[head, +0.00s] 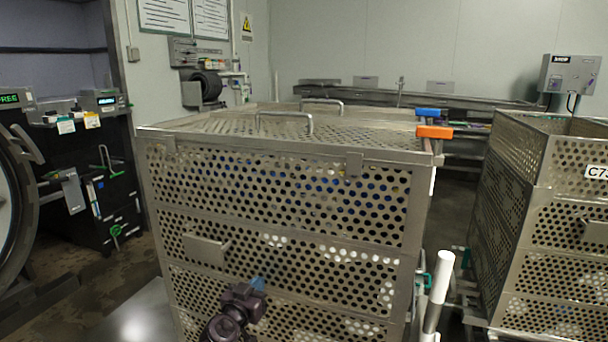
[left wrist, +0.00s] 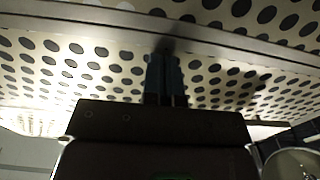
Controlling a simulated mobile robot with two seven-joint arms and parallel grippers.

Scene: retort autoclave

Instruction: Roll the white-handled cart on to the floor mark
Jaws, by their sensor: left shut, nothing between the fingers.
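A large perforated metal basket cart (head: 285,190) with a lidded top fills the middle of the head view. A white upright handle (head: 438,285) stands at its right edge. My left gripper (head: 258,284) is low in front of the basket's near side, with its blue fingertips towards the perforated panel. In the left wrist view the blue fingers (left wrist: 165,78) are shut together with nothing between them, close to the panel and a metal rail (left wrist: 120,22). I cannot tell whether they touch it. My right gripper is out of view. I make out no floor mark.
A second perforated basket (head: 565,225) with a C7 label stands at the right across a narrow gap. At the left are a round vessel door (head: 15,200) and a dark cabinet (head: 108,200). A bench (head: 375,92) runs along the back wall. Some floor (head: 70,270) is open at lower left.

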